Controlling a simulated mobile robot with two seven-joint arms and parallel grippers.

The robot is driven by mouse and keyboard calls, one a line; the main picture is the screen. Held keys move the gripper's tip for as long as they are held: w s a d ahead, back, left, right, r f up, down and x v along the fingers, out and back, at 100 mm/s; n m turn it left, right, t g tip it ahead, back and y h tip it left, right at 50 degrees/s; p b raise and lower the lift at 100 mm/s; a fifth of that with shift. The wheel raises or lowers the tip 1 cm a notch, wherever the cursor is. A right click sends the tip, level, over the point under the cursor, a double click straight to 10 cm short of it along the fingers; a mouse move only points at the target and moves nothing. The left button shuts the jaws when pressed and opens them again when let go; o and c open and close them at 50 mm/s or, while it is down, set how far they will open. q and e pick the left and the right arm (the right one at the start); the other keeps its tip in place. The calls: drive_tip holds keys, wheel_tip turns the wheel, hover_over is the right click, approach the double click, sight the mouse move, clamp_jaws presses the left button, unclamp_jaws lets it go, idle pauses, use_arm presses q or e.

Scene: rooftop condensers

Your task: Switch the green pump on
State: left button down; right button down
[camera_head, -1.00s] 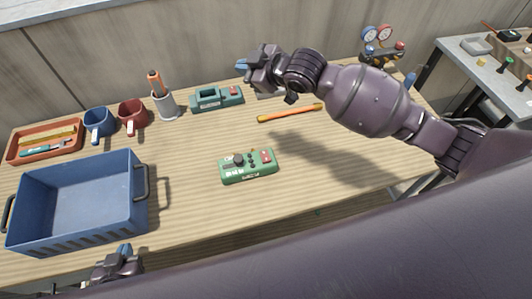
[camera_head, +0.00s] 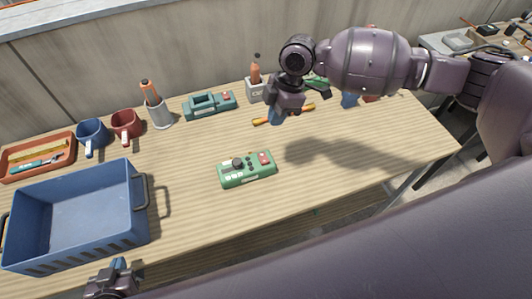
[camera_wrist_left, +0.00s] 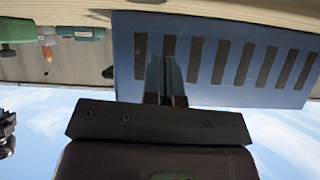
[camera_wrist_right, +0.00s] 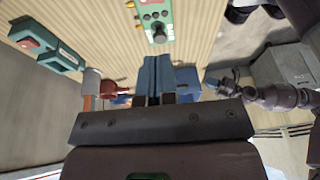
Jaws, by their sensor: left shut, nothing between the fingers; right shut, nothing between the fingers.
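A green box (camera_head: 233,182) with a black knob, several small buttons and a red switch lies on the middle of the wooden table. It also shows at the top of the right wrist view (camera_wrist_right: 141,16). Which way its red switch is set is too small to tell. My right gripper (camera_head: 277,118) is shut and empty, fingers pointing down, above the table behind and right of the green box, apart from it. My left gripper (camera_head: 121,264) is shut and empty at the table's front edge, close to the blue crate (camera_head: 70,248), whose slotted wall fills much of the left wrist view (camera_wrist_left: 205,60).
A teal device (camera_head: 199,110) with a red switch stands at the back. An orange-yellow tool (camera_head: 300,108) lies near my right gripper.

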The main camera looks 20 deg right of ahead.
sight(264, 161)
idle(0.3)
drive_tip(key=x, duration=0.8)
drive_tip(key=d+x, duration=0.1)
drive_tip(key=x, duration=0.4)
drive_tip(key=shift+f, duration=0.6)
drive_tip(key=shift+s+f, duration=0.1)
drive_tip(key=shift+s+f, duration=0.15)
drive_tip(key=shift+f, duration=0.15)
drive_tip(key=shift+w+r, duration=0.1)
drive_tip(key=shift+w, duration=0.15)
drive_tip(key=shift+w+r, duration=0.2)
drive_tip(key=shift+w, duration=0.4)
